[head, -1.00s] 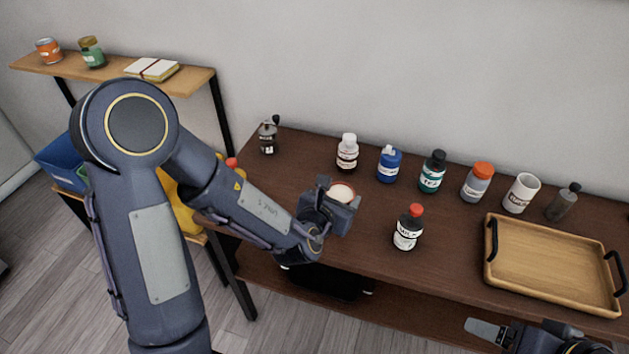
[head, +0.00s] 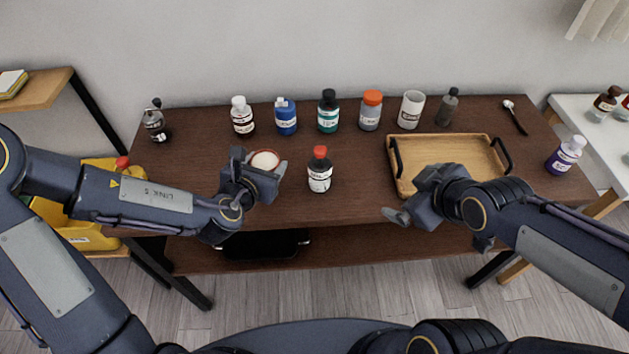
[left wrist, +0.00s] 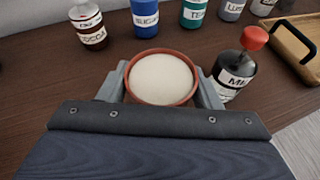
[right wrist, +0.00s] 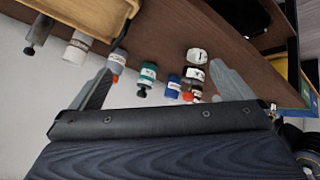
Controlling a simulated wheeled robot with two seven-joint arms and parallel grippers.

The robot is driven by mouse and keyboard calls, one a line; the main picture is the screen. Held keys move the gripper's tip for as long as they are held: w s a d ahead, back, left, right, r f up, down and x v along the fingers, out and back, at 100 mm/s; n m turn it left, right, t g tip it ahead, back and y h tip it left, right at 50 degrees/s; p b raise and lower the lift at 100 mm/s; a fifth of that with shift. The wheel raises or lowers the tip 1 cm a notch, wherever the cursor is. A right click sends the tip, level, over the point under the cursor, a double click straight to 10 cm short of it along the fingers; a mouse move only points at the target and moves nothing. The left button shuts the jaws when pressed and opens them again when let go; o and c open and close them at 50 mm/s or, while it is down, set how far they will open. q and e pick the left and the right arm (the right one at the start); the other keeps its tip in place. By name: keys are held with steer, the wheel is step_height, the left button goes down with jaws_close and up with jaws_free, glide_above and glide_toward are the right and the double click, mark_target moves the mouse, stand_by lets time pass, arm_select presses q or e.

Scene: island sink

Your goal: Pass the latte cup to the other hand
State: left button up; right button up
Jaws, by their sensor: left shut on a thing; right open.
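The latte cup (head: 264,161) has a reddish-brown rim and a pale, creamy top. My left gripper (head: 262,170) is shut on it, just over the front left part of the table in the head view. In the left wrist view the cup (left wrist: 162,78) sits upright between the two fingers, one on each side. My right gripper (head: 412,210) is open and empty by the table's front edge, in front of the tray and well to the right of the cup. The right wrist view shows its spread fingers (right wrist: 160,88) with nothing between them.
A red-capped bottle (head: 320,172) stands just right of the cup, between the grippers. A wooden tray (head: 432,142) with black handles lies behind my right gripper. The front middle is clear.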

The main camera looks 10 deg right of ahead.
steer(key=w+a+f+n+y, duration=0.2)
steer(key=w+a+n+y, duration=0.1)
steer(key=a+n, duration=0.3)
steer(key=w+a+f+n+y, duration=0.3)
steer(key=w+a+n, duration=0.2)
steer(key=a, duration=0.6)
steer(key=w+a+f+n+y, duration=0.2)
steer(key=w+a+n+y, duration=0.1)
steer(key=a+n, duration=0.5)
steer(key=shift+w+a+f+n+t, duration=0.25)
steer(key=shift+w+a+n, duration=0.2)
steer(key=shift+w, duration=0.25)
